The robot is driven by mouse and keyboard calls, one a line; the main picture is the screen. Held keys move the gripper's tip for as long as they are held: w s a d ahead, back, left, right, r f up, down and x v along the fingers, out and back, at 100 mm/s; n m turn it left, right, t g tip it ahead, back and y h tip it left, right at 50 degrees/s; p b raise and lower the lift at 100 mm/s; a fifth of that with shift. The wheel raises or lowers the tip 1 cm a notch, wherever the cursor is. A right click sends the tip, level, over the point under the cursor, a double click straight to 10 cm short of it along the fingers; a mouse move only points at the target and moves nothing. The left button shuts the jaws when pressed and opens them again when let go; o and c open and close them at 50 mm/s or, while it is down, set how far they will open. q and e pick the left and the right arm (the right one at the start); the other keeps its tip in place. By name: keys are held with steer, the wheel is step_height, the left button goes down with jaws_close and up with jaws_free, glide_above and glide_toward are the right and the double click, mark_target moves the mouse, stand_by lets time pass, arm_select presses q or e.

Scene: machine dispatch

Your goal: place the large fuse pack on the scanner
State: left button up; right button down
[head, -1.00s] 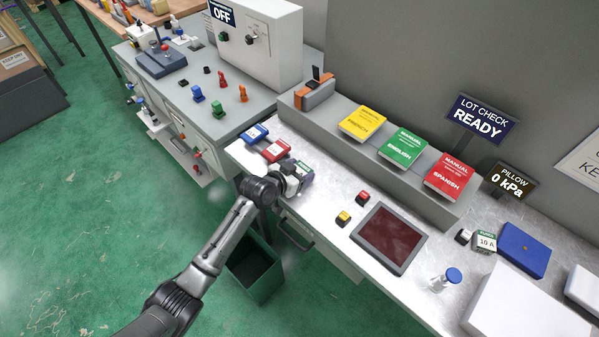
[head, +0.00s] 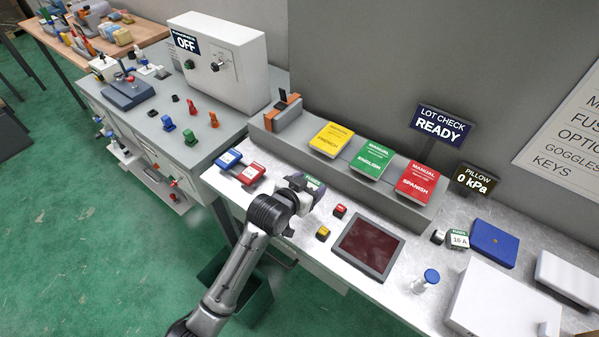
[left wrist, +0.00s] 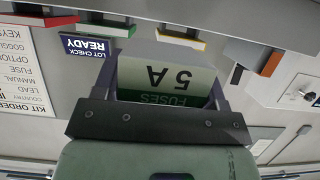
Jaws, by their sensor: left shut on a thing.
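My left gripper (head: 304,190) is shut on a white fuse pack with a green band (head: 314,184). In the left wrist view the held pack (left wrist: 165,76) reads "FUSES 5 A", upside down, between the two fingers. The pack is held above the metal bench, left of the scanner; most of it is hidden by the gripper in the head view. The scanner (head: 368,247) looks to be the flat dark red glass panel in a grey frame, with nothing on it. Another fuse pack, seemingly marked 10 A (head: 459,240), stands right of it. My right gripper is not in view.
Red (head: 340,210) and yellow (head: 323,233) blocks sit between gripper and scanner. Manuals (head: 371,158) lie on the raised shelf behind. A white-and-blue bottle (head: 427,281) and white box (head: 500,303) stand to the right. The "LOT CHECK READY" sign (head: 440,124) is behind.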

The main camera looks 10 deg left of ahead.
arm_select(q)
steer(key=shift+s+d+r, duration=0.1)
steer(key=shift+d+r, duration=0.2)
steer(key=shift+d, duration=0.15)
steer(key=shift+s+f, duration=0.15)
steer(key=shift+f, duration=0.15)
steer(key=shift+s+a+f+y, duration=0.25)
steer(key=shift+s+f+y, duration=0.05)
steer(key=shift+f, duration=0.15)
steer(key=s+a+r+n+y, duration=0.5)
steer(key=s+a+r, duration=0.7)
steer(key=s+r, duration=0.1)
step_height(320, 180, up, 29)
steer(key=t+p, duration=0.1)
steer(key=p, duration=2.8)
steer(key=shift+s+d, duration=0.2)
steer(key=shift+d, duration=0.1)
steer(key=shift+r, duration=0.1)
